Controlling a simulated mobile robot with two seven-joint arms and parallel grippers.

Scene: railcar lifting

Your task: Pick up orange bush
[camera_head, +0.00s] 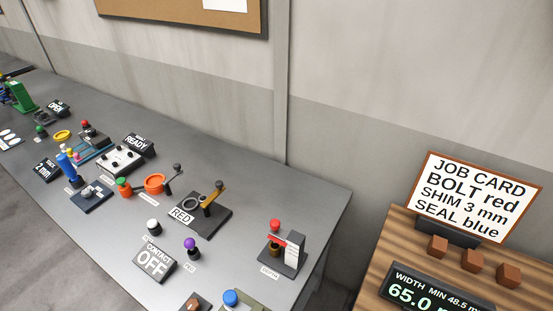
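No plant-like bush is in view. An orange ring-shaped or cup-shaped piece (154,182) sits on the grey table near its middle, beside an orange piece with a green top (123,187). I cannot tell for sure which of them is the orange bush. Neither of my grippers shows in the head view, and nothing is seen touching the orange pieces.
The grey table (300,192) carries several devices: a RED-labelled plate with a lever (205,222), a CONTACT OFF sign (153,263), a red-topped gauge stand (283,250), a blue-topped post (68,167). A wooden stand (373,272) with a job card (473,196) is at right.

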